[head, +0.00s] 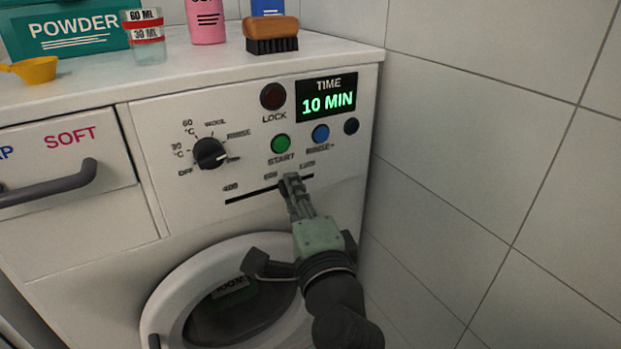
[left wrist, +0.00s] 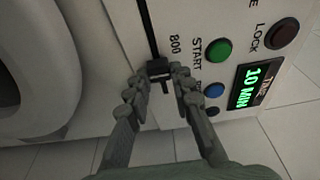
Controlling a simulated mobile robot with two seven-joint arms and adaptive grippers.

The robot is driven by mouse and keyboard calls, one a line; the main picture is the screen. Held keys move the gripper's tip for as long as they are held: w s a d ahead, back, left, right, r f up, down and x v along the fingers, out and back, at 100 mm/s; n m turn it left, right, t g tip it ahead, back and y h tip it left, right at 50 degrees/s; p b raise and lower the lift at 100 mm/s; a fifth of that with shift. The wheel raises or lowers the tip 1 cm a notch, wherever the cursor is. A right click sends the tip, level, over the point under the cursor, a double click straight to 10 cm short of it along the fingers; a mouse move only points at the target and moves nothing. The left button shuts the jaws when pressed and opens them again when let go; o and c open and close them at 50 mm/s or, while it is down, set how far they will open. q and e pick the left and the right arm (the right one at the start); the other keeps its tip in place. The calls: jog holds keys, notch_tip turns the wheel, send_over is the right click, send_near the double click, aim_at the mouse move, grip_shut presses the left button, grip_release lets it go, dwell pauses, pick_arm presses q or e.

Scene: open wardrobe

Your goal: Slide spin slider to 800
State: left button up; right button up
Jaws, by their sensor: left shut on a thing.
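The spin slider is a dark slot (head: 250,194) low on the washer's front panel. Labels above it read 400 at the left, a middle one, and a right one too small to read surely. The left wrist view shows the middle label (left wrist: 175,45) as 800. My left gripper (head: 290,181) is at the slot, right of its middle. In the left wrist view its fingers (left wrist: 160,74) are shut on the black slider knob (left wrist: 158,67). The knob sits a little past the 800 label, on the side away from 400. The fingers hide the knob in the head view.
Above the slot are the green START button (head: 281,144), a blue button (head: 320,134), a dial (head: 210,153) and the display (head: 327,100) reading 10 MIN. The round door (head: 165,290) is below my gripper. A tiled wall (head: 450,130) stands close at the right.

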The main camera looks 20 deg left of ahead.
pick_arm(q)
jog(key=shift+s+a, duration=0.35)
jog(key=shift+s, duration=0.15)
jog(key=shift+s+a, duration=0.3)
jog(key=shift+s, duration=0.1)
dwell(0.9)
jog(key=o, duration=0.9)
jog(key=shift+c, duration=0.2)
jog(key=s+d, duration=0.4)
jog(key=d, duration=0.1)
jog(key=shift+s+d, duration=0.15)
jog(key=shift+d, duration=0.1)
dwell(0.3)
